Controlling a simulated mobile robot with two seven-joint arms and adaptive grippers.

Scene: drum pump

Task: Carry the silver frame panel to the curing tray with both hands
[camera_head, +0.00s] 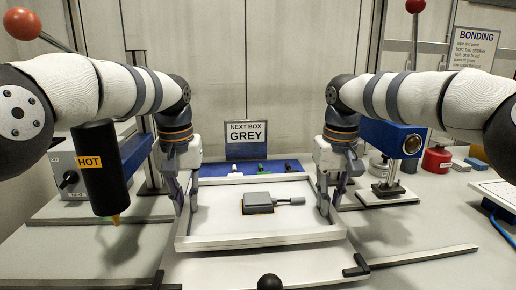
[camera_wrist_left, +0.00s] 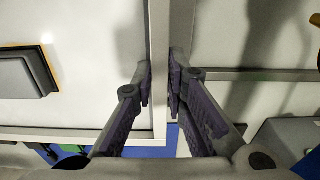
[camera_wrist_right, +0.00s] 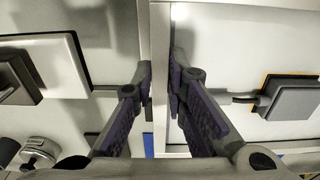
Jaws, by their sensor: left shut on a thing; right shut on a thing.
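The silver frame panel (camera_head: 260,240) is a pale rectangular panel with a raised rim, roughly level in front of me. A dark grey box (camera_head: 258,203) with a short cable end lies on it, with an orange edge under the box. My left gripper (camera_head: 187,205) is shut on the panel's left rim, and the rim runs between its fingers in the left wrist view (camera_wrist_left: 160,85). My right gripper (camera_head: 328,205) is shut on the right rim, also seen in the right wrist view (camera_wrist_right: 160,85). I cannot tell for sure which surface is the curing tray.
A pale plate (camera_head: 300,268) with black corner pieces (camera_head: 356,266) lies below the panel's front edge. A black tool marked HOT (camera_head: 103,175) hangs at the left. Behind stand a sign (camera_head: 246,133) reading NEXT BOX GREY and a blue rack (camera_head: 215,168). A blue device (camera_head: 392,138) stands right.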

